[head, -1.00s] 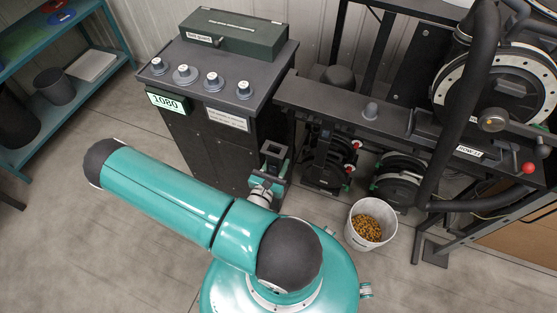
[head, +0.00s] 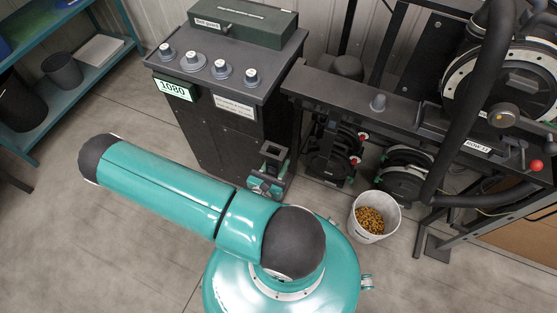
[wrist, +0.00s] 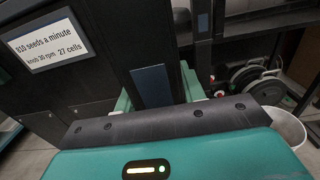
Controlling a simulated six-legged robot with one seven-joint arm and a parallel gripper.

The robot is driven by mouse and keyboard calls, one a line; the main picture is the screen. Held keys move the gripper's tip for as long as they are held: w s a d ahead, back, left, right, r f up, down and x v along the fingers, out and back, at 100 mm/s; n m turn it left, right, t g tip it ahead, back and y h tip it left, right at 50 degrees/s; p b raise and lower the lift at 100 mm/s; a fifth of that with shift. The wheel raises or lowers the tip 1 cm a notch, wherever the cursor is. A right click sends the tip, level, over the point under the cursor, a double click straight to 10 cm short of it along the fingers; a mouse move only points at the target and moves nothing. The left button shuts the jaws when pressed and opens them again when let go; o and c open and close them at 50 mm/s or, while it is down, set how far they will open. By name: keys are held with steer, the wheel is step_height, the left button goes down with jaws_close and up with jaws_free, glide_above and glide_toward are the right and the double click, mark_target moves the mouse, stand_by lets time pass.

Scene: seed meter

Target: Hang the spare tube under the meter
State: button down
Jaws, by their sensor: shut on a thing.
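My gripper (head: 267,182) is low in front of the dark cabinet in the head view. Its teal fingers show in the wrist view (wrist: 160,92), shut on a dark, flat-sided piece (wrist: 150,86) that looks like the spare tube. In the head view the piece (head: 273,151) shows a square, hollow top and stands about upright. Its lower end is hidden by my gripper. The meter (head: 508,92), a round housing with a pale rim, is on the black frame at the right, well apart from the held piece.
The cabinet (head: 205,125) carries several knobs, a 1080 display and a green box (head: 243,22). A white bucket of seeds (head: 373,217) stands on the floor, right of my gripper. A thick black hose (head: 468,110) hangs before the meter.

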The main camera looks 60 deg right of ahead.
mark_target(272, 173)
steer(key=shift+s+a, duration=0.15)
steer(key=shift+a, duration=0.7)
steer(key=shift+s+a, duration=0.15)
steer(key=shift+a, duration=0.7)
